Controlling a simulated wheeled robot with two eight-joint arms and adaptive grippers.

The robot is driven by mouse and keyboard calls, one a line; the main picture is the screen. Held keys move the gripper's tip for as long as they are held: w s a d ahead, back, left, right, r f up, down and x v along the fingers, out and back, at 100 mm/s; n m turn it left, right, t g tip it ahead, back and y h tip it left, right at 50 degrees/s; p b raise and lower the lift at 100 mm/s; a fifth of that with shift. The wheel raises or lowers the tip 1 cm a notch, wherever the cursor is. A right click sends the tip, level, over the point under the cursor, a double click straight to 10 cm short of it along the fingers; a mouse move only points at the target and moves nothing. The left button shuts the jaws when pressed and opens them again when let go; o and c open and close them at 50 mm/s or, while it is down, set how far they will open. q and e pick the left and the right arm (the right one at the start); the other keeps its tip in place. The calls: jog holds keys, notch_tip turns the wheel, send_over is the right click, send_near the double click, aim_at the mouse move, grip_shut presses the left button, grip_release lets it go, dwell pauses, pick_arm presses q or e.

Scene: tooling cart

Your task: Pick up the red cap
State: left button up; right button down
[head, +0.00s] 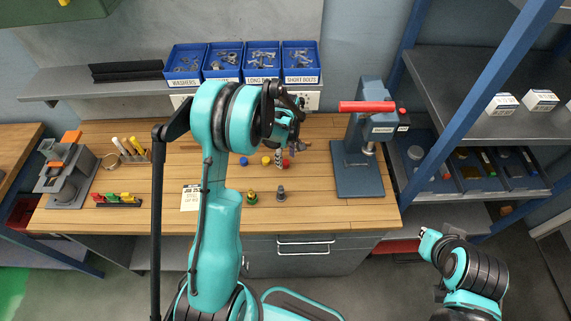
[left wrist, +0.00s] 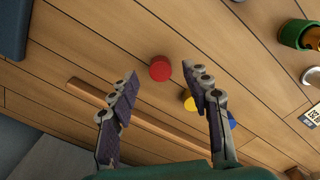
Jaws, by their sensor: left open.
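The red cap (left wrist: 160,68) is a small round piece on the wooden bench. In the left wrist view it lies beyond and between my open fingertips, not touching either. In the head view the red cap (head: 286,163) shows small, just below my left gripper (head: 298,146). My left gripper (left wrist: 161,78) is open and empty above the bench. A yellow cap (left wrist: 188,101) and a blue cap (left wrist: 233,120) are near the right finger, which partly hides them.
A blue press (head: 358,170) with a red handle stands right of the caps. A green-based piece (head: 251,197) and a grey piece (head: 281,193) stand nearer the front. Labelled blue bins (head: 243,75) line the back shelf. Bare bench lies left of the press.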

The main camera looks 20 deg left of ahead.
aim_at(285, 164)
pick_arm(q)
notch_tip(285, 164, down, 3)
jog(key=shift+r, duration=0.2)
jog(key=c, duration=0.8)
jog(key=shift+r, duration=0.2)
